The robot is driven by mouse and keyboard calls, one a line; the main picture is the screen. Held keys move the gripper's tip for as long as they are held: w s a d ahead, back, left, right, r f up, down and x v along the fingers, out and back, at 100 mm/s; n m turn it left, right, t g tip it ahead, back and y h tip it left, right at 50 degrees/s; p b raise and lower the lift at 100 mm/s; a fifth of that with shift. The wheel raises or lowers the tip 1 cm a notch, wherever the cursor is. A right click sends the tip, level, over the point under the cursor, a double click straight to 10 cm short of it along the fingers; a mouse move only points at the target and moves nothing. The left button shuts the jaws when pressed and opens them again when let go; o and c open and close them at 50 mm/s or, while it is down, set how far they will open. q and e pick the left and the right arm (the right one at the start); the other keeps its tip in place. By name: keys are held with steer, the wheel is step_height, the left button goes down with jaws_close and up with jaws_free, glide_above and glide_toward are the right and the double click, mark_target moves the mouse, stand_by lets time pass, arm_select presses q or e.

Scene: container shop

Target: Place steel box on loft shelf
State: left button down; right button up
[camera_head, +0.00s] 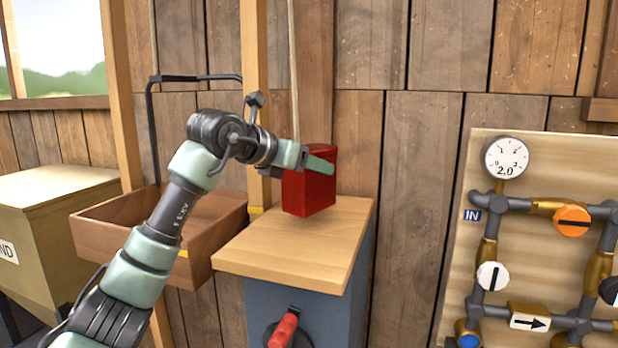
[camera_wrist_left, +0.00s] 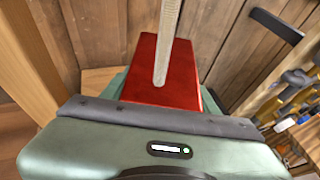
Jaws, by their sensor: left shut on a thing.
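A red box (camera_head: 308,192) is held by my left gripper (camera_head: 312,161), whose green fingers are shut on its upper part. The box is upright at the back of a wooden-topped cabinet (camera_head: 290,250); I cannot tell whether its base touches the top. In the left wrist view the red box (camera_wrist_left: 183,70) lies just beyond the gripper, with a pale rope or strap (camera_wrist_left: 166,45) running up over it. No box that is plainly bare steel is seen, and I cannot make out a loft shelf. My right gripper is not in view.
A brown wooden tray (camera_head: 95,226) with a black handle is left of the cabinet, partly behind my arm. A red-handled lever (camera_head: 283,331) is on the cabinet front. A pipe board (camera_head: 545,180) with gauge and valves stands at right. The cabinet top's front is clear.

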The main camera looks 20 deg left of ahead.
mark_target(309, 179)
arm_select(q)
step_height(309, 179, down, 3)
steer(key=shift+r, duration=0.1)
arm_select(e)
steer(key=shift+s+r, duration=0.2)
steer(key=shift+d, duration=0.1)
arm_select(q)
steer(key=shift+c, duration=2.1)
jaws_free()
steer(key=shift+f, duration=0.2)
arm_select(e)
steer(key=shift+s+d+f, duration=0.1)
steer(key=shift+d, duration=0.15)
